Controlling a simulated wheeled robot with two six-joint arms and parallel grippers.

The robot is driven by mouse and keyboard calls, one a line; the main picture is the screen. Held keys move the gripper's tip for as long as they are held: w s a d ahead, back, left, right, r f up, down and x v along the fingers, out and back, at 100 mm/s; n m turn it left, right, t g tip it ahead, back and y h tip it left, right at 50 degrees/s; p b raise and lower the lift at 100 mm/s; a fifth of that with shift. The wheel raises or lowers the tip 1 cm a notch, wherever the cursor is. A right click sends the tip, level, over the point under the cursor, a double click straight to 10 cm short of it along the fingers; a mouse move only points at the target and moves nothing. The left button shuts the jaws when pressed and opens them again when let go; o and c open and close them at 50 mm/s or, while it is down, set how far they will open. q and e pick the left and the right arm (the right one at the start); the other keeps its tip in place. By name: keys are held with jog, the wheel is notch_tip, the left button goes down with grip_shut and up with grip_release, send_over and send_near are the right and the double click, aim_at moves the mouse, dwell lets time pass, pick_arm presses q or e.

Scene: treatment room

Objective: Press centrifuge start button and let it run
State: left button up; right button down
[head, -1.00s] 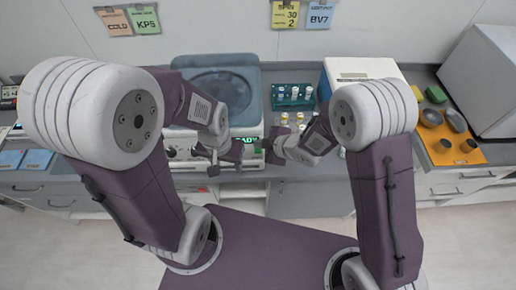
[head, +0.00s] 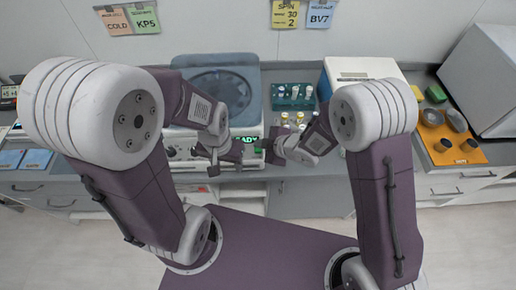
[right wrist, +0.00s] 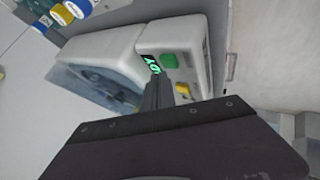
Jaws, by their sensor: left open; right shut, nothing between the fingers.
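The centrifuge (head: 257,92) stands on the bench with its blue-grey lid closed. Its green display (head: 244,133) reads what looks like READY, partly hidden by my left arm. In the right wrist view the display (right wrist: 150,63) is lit beside a green button (right wrist: 169,60). My right gripper (head: 268,150) is shut and empty at the right of the front panel. Its fingertips (right wrist: 158,80) appear just in front of the panel, close to the button; I cannot tell whether they touch it. My left gripper (head: 226,168) is open and empty before the panel.
A teal rack (head: 276,102) with vials stands right of the centrifuge, with several capped vials in front of it. An orange mat (head: 475,156) with dark cups lies at right. Notes hang on the wall.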

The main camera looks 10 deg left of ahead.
jog(key=shift+f, duration=0.3)
